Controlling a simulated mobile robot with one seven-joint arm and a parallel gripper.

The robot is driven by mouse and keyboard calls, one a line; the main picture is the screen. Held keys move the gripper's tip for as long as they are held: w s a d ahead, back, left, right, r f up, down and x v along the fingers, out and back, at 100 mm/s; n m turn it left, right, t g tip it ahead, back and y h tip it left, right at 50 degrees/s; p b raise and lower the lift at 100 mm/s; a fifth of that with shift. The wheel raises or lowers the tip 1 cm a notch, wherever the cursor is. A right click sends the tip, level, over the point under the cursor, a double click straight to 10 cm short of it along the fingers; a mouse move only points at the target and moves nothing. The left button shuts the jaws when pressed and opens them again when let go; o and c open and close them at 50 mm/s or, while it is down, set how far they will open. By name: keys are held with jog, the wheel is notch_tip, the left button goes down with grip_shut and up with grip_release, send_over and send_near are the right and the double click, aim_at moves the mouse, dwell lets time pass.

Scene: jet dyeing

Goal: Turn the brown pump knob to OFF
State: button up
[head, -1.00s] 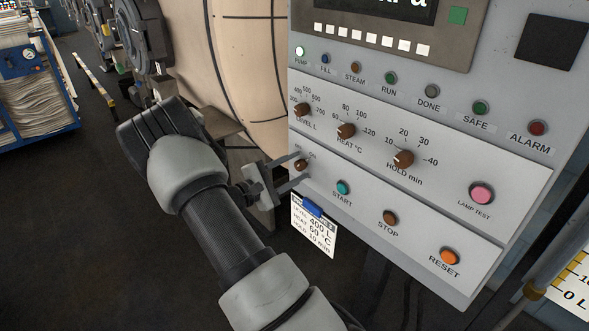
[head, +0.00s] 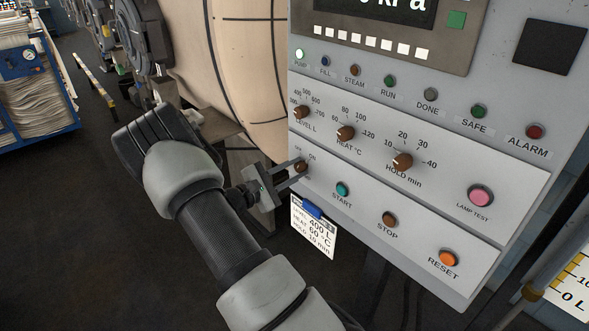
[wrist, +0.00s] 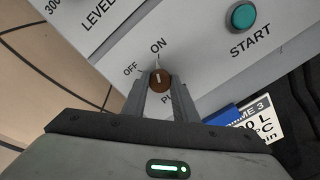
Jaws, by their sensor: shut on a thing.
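The brown pump knob (head: 301,166) is at the lower left of the grey control panel, left of the green START button. My gripper (head: 299,171) reaches it from the left, with its fingers on either side of the knob. In the wrist view the knob (wrist: 160,79) sits between the fingertips (wrist: 160,88), and the gripper is shut on it. A pale mark on the knob points up, near the ON label; OFF is printed to its left. The fingers partly hide the PUMP label below.
The START button (head: 342,189) and STOP button (head: 389,219) are to the right. Above are the LEVEL knob (head: 302,112) and HEAT knob (head: 346,133). A card (head: 313,232) on a blue clip hangs below the panel. The pump lamp (head: 300,54) is lit.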

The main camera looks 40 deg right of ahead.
jog(key=n+p, duration=0.3)
jog(key=n, duration=0.4)
jog(key=shift+a+r, duration=0.1)
jog(key=shift+r, duration=0.05)
jog(key=shift+n+p, duration=1.15)
jog(key=shift+n, duration=1.45)
jog(key=o, duration=1.1)
jog(key=shift+c, duration=0.2)
jog(key=s+a, duration=0.1)
jog(key=a, duration=1.6)
jog(key=shift+s+a, duration=0.15)
jog(key=shift+s, duration=0.05)
